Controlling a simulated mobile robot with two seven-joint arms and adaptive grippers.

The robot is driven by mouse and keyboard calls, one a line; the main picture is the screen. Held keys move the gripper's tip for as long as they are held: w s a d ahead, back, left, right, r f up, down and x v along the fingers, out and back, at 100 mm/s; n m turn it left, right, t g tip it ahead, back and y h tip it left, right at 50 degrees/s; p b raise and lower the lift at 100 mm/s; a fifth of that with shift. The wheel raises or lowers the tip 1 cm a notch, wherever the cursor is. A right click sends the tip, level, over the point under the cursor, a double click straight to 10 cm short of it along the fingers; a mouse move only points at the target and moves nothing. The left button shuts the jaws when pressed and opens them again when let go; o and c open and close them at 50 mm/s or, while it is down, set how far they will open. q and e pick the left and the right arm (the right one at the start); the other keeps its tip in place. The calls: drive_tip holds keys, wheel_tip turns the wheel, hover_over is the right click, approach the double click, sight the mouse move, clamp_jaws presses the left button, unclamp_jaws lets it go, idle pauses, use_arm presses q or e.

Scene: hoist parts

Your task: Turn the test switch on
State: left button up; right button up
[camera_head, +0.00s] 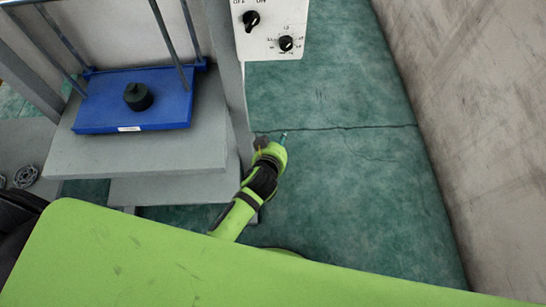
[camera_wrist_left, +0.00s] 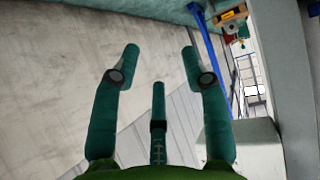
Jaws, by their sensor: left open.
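The test switch (camera_head: 251,19) is a black rotary knob marked OFF and ON at the upper left of a white control panel (camera_head: 263,49). Its exact pointer position is hard to tell, and the panel's top is cut off. My left gripper (camera_head: 282,139) is below the panel in the head view, apart from it, over the green floor. Its teal fingers show in the left wrist view (camera_wrist_left: 160,58), spread open with nothing between them. The switch does not show clearly in the wrist view. My right gripper is out of view.
A second black dial (camera_head: 286,43) sits on the panel's right. A grey post (camera_head: 229,80) rises beside my left gripper. A blue tray (camera_head: 96,116) with a black weight (camera_head: 138,96) rests on a grey platform (camera_head: 85,156). A concrete wall (camera_head: 470,100) bounds the right; cracked floor between is clear.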

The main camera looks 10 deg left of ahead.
use_arm(q)
drive_tip(key=shift+m+g, duration=0.4)
drive_tip(key=shift+g, duration=0.3)
drive_tip(key=s+f, duration=0.2)
drive_tip(key=f, duration=0.1)
drive_tip(key=s+f, duration=0.1)
drive_tip(key=f, duration=0.1)
drive_tip(key=shift+a, duration=0.3)
drive_tip(key=s+a+f+m+g, duration=0.1)
drive_tip(key=s+a+f+g, duration=0.15)
drive_tip(key=s+f, duration=0.6)
drive_tip(key=s+a+f+m+g, duration=0.1)
drive_tip(key=s+a+f+g, duration=0.15)
drive_tip(key=s+f, duration=0.6)
drive_tip(key=s+a+f+g, duration=0.1)
drive_tip(key=s+a+f, duration=0.3)
drive_tip(key=s, duration=0.5)
drive_tip(key=s+a+f+g, duration=0.2)
drive_tip(key=s+a+f, duration=0.2)
drive_tip(key=s, duration=0.6)
drive_tip(key=shift+s+g, duration=0.15)
drive_tip(key=shift+g, duration=0.15)
